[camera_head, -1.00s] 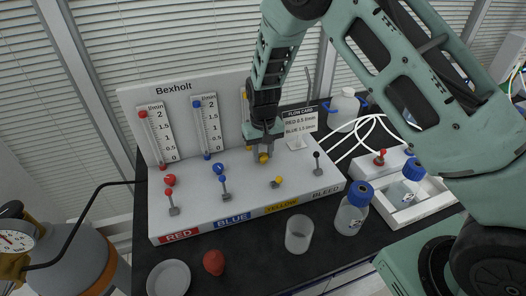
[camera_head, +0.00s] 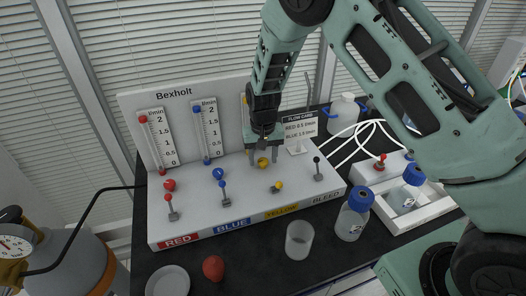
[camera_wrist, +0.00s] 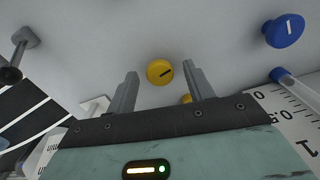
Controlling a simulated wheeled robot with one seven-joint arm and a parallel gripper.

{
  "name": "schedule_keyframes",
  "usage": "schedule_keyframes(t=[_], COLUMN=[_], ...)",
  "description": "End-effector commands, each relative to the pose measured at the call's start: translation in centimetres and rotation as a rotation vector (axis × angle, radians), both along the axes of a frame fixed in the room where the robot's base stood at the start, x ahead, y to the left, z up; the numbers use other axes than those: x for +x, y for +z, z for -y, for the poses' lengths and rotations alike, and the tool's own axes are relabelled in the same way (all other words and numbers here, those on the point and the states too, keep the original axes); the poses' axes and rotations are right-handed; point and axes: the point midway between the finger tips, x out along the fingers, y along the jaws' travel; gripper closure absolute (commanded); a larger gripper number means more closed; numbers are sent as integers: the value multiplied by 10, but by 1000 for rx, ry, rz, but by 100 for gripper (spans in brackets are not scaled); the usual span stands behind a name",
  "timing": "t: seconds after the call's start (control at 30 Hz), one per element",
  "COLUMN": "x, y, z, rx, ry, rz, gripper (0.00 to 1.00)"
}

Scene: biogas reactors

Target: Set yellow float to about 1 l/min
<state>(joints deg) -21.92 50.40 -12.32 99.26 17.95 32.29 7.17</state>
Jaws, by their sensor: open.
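The yellow knob (camera_head: 263,162) is on the white Bexholt panel, in line with the red and blue knobs. In the wrist view the yellow knob (camera_wrist: 160,72) shows a dark pointer line, tilted up to the right. My gripper (camera_head: 265,159) is over it, with its fingers apart. In the wrist view my gripper (camera_wrist: 163,77) is open and empty, one finger on each side of the knob with gaps. The yellow flow tube is mostly hidden behind my arm; a small yellow part (camera_wrist: 187,99) shows past the gripper. The yellow float's height cannot be read.
A yellow-tipped lever (camera_head: 277,187) stands in front of the knob, and a black bleed lever (camera_head: 318,168) to the right. The blue knob (camera_head: 218,173) is to the left. A flow card (camera_head: 299,129) stands behind. A beaker (camera_head: 299,240) and bottle (camera_head: 353,213) stand in front.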

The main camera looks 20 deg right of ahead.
Motion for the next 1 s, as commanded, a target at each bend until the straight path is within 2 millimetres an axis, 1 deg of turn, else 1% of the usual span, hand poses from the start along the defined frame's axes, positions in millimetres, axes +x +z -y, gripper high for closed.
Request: schedule_keyframes(t=[0.07,0.17,0.27,0.6,0.7,0.8,0.9,1.0], x=[0,1,1,1,1,1,1,0], y=[4,15,33,113,134,151,164,170], z=[0,-1,-1,-1,-1,0,0,0], rx=[1,2,1,2,1,2,2,0], ry=[0,0,2,1,1,0,1,0], rz=[1,3,5,6,5,3,3,1], gripper=[48,48,48,48,48,48,48,48])
